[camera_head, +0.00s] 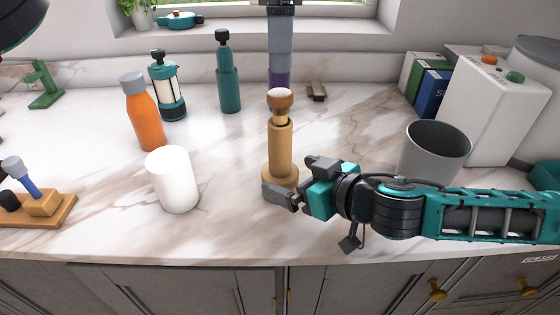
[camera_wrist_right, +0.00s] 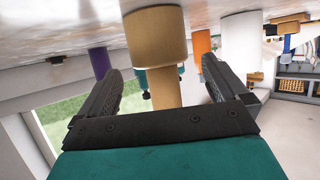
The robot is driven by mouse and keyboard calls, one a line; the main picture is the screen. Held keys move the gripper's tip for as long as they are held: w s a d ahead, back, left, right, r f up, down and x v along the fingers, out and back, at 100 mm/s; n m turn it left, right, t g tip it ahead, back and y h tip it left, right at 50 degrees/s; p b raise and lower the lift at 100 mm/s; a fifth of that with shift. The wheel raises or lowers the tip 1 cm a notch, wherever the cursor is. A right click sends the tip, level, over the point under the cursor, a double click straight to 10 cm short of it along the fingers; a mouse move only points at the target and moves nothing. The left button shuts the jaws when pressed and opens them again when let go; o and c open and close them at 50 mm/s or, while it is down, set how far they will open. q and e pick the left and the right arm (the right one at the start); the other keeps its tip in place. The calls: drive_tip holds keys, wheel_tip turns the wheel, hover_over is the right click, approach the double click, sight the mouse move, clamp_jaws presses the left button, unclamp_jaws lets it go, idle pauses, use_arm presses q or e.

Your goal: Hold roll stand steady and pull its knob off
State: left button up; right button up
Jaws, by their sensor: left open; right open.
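The roll stand (camera_head: 280,150) is a light wooden post on a round base, upright on the counter. Its rounded brown knob (camera_head: 280,100) sits on top, with a paler upper face. My right gripper (camera_head: 288,184) is open beside the lower part of the stand, low over the counter. In the right wrist view, which is upside down, the stand (camera_wrist_right: 155,40) shows between the spread fingers of the right gripper (camera_wrist_right: 160,66); contact cannot be seen.
A white cup (camera_head: 172,180) and orange bottle (camera_head: 144,115) stand left of the stand. A teal bottle (camera_head: 229,85) and a purple-grey cylinder (camera_head: 280,55) are behind. A grey bin (camera_head: 435,155) stands right, beyond my right arm. The counter between cup and stand is clear.

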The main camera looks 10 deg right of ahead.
sight(288, 174)
drive_tip(key=x, duration=0.4)
drive_tip(key=shift+w+a+f, duration=0.1)
drive_tip(key=shift+w+a, duration=0.1)
drive_tip(key=shift+w, duration=0.15)
